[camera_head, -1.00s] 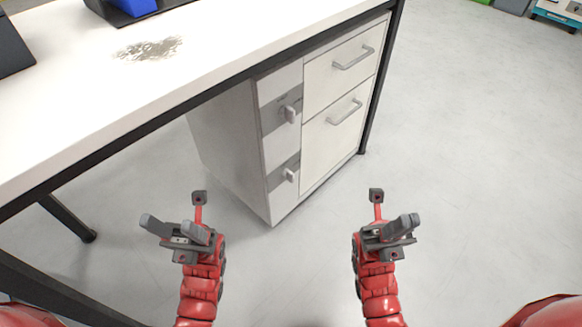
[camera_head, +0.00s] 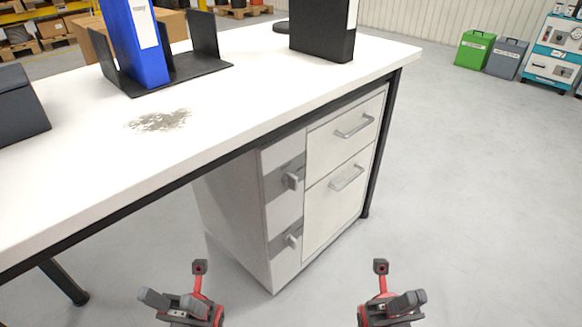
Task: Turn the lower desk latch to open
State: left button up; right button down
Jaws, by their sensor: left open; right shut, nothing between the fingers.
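The lower desk latch (camera_head: 292,238) is a small light grey handle on the narrow left strip of the white drawer cabinet (camera_head: 230,215) under the desk. An upper latch (camera_head: 292,180) of the same kind sits above it. My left gripper (camera_head: 166,298) is open and empty at the bottom, left of the cabinet and apart from it. My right gripper (camera_head: 405,300) is shut and empty at the bottom right, also apart from the cabinet. Neither gripper touches a latch.
The white desk top (camera_head: 80,165) carries a blue binder (camera_head: 138,45), a black binder (camera_head: 322,28) and a dark box (camera_head: 20,105). Two drawers with bar handles (camera_head: 347,178) are right of the latches. A black desk leg (camera_head: 380,150) stands beside them.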

aim_at(289, 239)
jog(key=l+u, duration=0.4)
jog(key=k+l+u, duration=0.15)
jog(key=u, duration=0.3)
